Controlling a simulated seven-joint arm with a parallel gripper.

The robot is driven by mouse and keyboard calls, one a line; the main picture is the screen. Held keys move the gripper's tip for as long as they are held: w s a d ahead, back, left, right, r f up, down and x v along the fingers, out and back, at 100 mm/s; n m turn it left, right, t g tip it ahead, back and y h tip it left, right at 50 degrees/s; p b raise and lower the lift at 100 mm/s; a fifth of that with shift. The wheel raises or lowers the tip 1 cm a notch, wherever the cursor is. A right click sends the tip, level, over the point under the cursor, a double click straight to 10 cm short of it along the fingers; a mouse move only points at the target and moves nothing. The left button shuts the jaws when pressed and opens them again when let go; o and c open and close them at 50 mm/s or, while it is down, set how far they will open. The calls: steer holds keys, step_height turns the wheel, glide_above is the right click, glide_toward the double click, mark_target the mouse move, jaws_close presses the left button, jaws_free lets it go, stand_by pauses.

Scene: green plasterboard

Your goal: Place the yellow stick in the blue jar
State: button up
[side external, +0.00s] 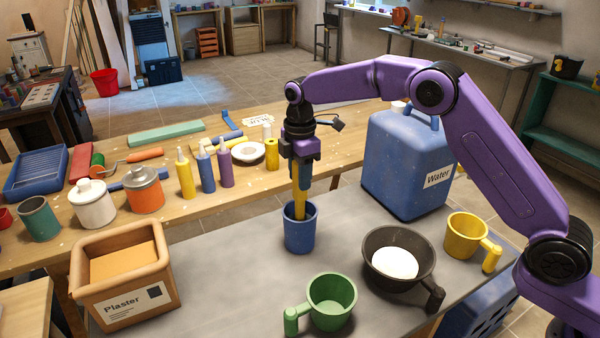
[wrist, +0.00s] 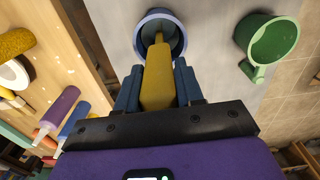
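The yellow stick (side external: 300,203) is upright, with its lower end inside the mouth of the blue jar (side external: 301,236) on the grey worktop. My gripper (side external: 302,182) is above the jar, its blue fingers shut on the upper part of the stick. In the wrist view, the stick (wrist: 158,80) lies between the two fingers and its tip reaches into the jar (wrist: 176,32). The jar hides the stick's lowest end, so I cannot tell whether it touches the bottom.
A green mug (side external: 331,302), a dark pan with white contents (side external: 378,243) and a yellow mug (side external: 465,238) stand right of the jar. A blue water canister (side external: 400,165) stands behind. A plaster box (side external: 125,275) is at left. Paint bottles (side external: 207,172) line the wooden table.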

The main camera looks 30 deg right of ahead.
steer(key=o, duration=0.4)
steer(key=shift+c, duration=0.2)
steer(key=shift+r, duration=0.15)
step_height(320, 180, up, 12)
steer(key=shift+f, duration=0.2)
steer(key=shift+r, duration=0.25)
